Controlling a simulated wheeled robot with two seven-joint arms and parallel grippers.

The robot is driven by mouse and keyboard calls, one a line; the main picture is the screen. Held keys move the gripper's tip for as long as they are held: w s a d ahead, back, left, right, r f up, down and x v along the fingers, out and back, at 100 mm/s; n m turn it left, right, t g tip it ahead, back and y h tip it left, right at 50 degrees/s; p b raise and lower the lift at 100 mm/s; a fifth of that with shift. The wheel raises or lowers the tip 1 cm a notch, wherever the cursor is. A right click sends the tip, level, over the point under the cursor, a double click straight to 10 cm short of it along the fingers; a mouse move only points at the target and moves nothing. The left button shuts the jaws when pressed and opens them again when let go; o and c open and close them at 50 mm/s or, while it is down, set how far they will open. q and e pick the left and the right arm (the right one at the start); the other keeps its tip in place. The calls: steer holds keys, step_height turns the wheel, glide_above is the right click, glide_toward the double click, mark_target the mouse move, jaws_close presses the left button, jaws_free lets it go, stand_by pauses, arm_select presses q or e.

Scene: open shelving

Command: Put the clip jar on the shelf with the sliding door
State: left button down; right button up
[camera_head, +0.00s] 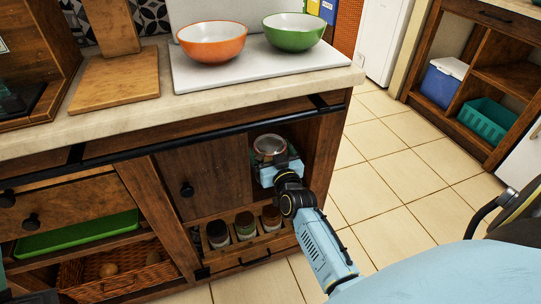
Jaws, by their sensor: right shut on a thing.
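The clip jar (269,145), a round glass jar whose top faces me, is in the open right-hand compartment of the wooden cabinet. My right gripper (270,168) reaches into that compartment from the lower right and is shut on the jar. The gripper and wrist hide the jar's lower part, so I cannot tell whether it touches the shelf floor. The sliding door (205,180), brown wood with a dark knob, covers the bay to the left of the opening.
The cabinet's right side panel (325,150) bounds the opening. Below, several spice jars (245,225) stand in a rack. Orange (211,48) and green (294,38) bowls stand on the counter (190,112). Tiled floor (390,150) to the right is clear.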

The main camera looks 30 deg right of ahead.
stand_by(0.4)
steer(key=o, duration=1.3)
steer(key=shift+f, duration=0.25)
steer(key=shift+r, duration=0.1)
